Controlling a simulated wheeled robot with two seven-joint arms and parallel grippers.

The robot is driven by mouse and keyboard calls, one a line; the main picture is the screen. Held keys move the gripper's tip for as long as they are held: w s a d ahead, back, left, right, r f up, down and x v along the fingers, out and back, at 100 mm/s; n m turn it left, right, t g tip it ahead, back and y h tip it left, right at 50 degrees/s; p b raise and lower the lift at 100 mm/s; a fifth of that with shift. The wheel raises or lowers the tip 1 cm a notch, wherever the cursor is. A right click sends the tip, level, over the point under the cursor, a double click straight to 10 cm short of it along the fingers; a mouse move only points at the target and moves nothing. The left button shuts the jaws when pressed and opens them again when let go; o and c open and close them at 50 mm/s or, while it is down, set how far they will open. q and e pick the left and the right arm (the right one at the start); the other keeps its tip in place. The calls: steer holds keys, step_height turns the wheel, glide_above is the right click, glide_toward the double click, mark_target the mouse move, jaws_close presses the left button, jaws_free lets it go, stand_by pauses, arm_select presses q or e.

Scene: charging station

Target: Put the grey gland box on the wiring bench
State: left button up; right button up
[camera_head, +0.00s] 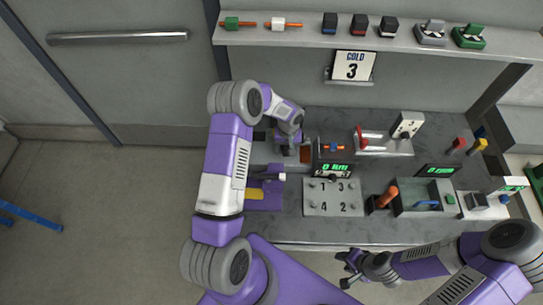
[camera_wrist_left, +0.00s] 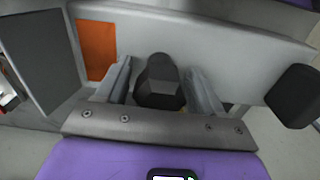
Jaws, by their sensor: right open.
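What looks like the grey gland box (camera_head: 431,34) stands on the high shelf at the back, beside a green box of like shape. The wiring bench (camera_head: 290,225) is the dark grey top below the shelf. My left gripper (camera_head: 287,146) is over the left part of the bench, far from the grey box. In the left wrist view its fingers (camera_wrist_left: 162,85) are spread, with a dark faceted knob showing between them; a gap shows beside the knob. My right gripper (camera_head: 350,270) is open and empty, in front of the bench's front edge.
The shelf (camera_head: 305,38) also holds a green box (camera_head: 469,37), coloured connectors and small dark blocks. The bench carries a numbered plate (camera_head: 333,197), a grey bin (camera_head: 423,198), displays and levers. Bare bench shows at the front.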

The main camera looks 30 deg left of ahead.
arm_select(q)
jaws_close()
steer(key=shift+r, duration=0.15)
step_height(320, 180, up, 18)
stand_by(0.9)
